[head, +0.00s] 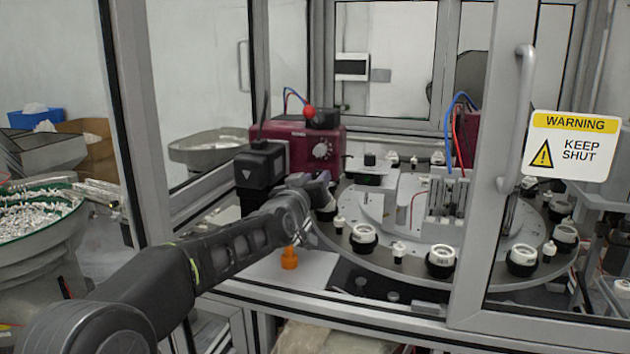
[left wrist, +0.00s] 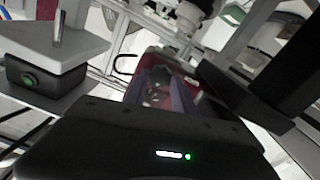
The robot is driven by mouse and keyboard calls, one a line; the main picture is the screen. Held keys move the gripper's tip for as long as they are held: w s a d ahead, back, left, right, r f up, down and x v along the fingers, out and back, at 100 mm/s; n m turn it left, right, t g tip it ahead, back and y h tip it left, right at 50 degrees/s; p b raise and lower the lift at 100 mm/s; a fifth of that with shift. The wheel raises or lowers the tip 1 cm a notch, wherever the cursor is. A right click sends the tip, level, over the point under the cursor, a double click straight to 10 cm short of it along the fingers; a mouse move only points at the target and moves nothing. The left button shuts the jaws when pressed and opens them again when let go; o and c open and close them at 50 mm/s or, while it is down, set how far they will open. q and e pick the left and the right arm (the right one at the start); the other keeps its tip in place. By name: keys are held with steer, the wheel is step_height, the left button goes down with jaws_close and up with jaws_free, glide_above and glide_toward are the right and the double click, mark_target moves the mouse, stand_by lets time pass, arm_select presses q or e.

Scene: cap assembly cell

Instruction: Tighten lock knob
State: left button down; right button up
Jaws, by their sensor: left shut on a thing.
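My left gripper (head: 322,182) reaches in through the cell's opening, in front of the maroon unit (head: 335,146) and at the left edge of the round dial plate. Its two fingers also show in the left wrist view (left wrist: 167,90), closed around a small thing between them. I take this for the lock knob; the fingers hide most of it and its outline is unclear. The maroon unit carries a white dial (head: 320,150) on its front and a red knob (head: 309,111) on top. My right gripper is not in view.
The dial plate (head: 415,275) carries several black holders with white caps. An orange knob-like piece (head: 290,258) stands on the light plate below my left arm. A black box (head: 262,165) is left of my gripper. Frame posts and a door handle (head: 518,120) stand to the right.

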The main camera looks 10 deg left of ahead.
arm_select(q)
steer(key=shift+f+m, duration=0.15)
steer(key=shift+m, duration=0.35)
steer(key=c, duration=1)
jaws_free()
steer(key=shift+c, duration=0.2)
steer(key=shift+s, duration=0.15)
steer(key=s+b, duration=0.1)
steer(key=s, duration=0.6)
steer(key=shift+s+a, duration=0.2)
steer(key=shift+s, duration=0.05)
